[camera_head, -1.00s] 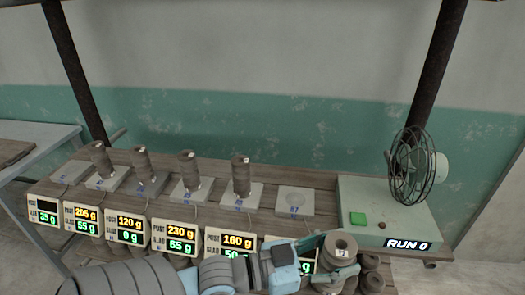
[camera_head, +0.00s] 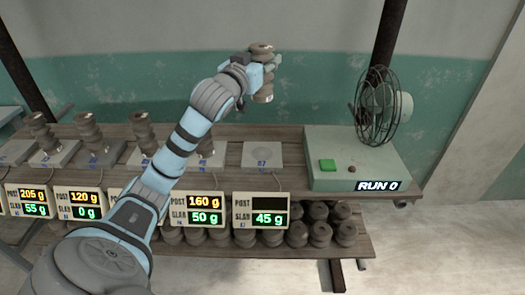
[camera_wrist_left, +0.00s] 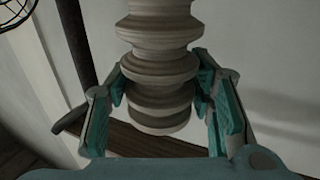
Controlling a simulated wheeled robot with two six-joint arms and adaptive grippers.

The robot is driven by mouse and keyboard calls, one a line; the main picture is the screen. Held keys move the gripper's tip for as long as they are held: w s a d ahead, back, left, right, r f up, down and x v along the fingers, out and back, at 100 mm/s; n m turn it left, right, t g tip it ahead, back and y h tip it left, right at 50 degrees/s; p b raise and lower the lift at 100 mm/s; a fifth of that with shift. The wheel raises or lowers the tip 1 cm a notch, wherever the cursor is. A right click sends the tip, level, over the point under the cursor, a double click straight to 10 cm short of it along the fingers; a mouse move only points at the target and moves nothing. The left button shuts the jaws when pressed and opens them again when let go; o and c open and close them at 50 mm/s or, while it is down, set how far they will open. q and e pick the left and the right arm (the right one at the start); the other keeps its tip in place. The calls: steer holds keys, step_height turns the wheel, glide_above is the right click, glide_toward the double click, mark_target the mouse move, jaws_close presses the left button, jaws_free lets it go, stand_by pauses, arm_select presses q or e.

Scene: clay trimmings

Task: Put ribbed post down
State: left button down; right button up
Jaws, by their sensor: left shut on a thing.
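My left gripper (camera_head: 258,72) is shut on a ribbed post (camera_head: 262,95), a stack of brown-grey clay rings. The post is held upright in the air above the bench, in front of the wall. In the left wrist view the post (camera_wrist_left: 158,70) stands between the teal fingers, which press on its sides near one end. Below it on the bench, a pale slab (camera_head: 262,157) with a round mark stands bare. Its display (camera_head: 260,210) has a blank post line and reads slab 45 g. My right gripper is not in view.
Other ribbed posts (camera_head: 143,133) stand on slabs to the left, some hidden behind my arm. A green box with a fan (camera_head: 378,108), a green button (camera_head: 327,165) and a RUN 0 sign stands at right. Several clay pieces (camera_head: 319,232) fill a lower shelf.

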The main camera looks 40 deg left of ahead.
arm_select(q)
step_height(320, 180, down, 19)
steer(key=b, duration=0.5)
steer(key=shift+f, duration=0.15)
steer(key=c, duration=0.8)
jaws_free()
steer(key=shift+o, duration=0.2)
steer(key=shift+d, duration=0.1)
steer(key=p+v, duration=0.1)
steer(key=v, duration=1.1)
